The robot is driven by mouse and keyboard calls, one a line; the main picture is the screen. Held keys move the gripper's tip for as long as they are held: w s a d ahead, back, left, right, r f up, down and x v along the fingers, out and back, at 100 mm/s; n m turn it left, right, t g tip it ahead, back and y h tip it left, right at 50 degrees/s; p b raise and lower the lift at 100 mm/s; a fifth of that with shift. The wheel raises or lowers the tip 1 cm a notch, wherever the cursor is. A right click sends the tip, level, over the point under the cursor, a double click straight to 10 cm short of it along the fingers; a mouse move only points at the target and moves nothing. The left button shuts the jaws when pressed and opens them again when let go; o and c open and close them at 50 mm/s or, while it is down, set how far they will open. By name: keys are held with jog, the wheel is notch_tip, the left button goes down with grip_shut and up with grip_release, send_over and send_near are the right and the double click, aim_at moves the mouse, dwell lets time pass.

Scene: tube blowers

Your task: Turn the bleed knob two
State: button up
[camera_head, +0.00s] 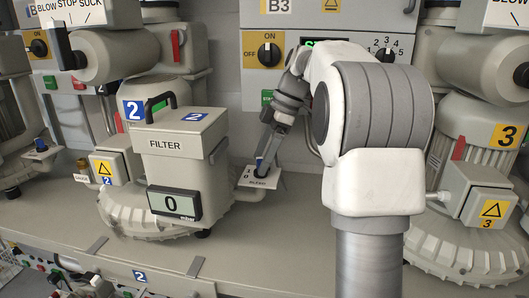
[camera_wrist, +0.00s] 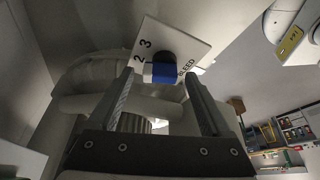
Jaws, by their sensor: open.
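The bleed knob of blower two (camera_wrist: 160,69) is black with a blue band. It stands on a white plate (camera_wrist: 184,38) marked BLEED, with numbers 2 and 3 visible. In the head view the BLEED plate (camera_head: 258,183) is at the right side of the filter box, below my gripper (camera_head: 264,158). In the wrist view my gripper (camera_wrist: 158,82) is open, with one finger on each side of the knob. A gap shows on the right; on the left the finger is close, and I cannot tell whether it touches.
The filter box (camera_head: 180,150) with a 0 mbar display (camera_head: 174,204) stands left of my gripper. Panel B3 (camera_head: 268,55) with its ON switch is behind. Blower three (camera_head: 455,220) is at right. The bench front (camera_head: 240,265) is clear.

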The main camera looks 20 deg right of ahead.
jog(key=v, duration=1.2)
jog(key=shift+p, duration=0.45)
jog(key=shift+s+d, duration=0.1)
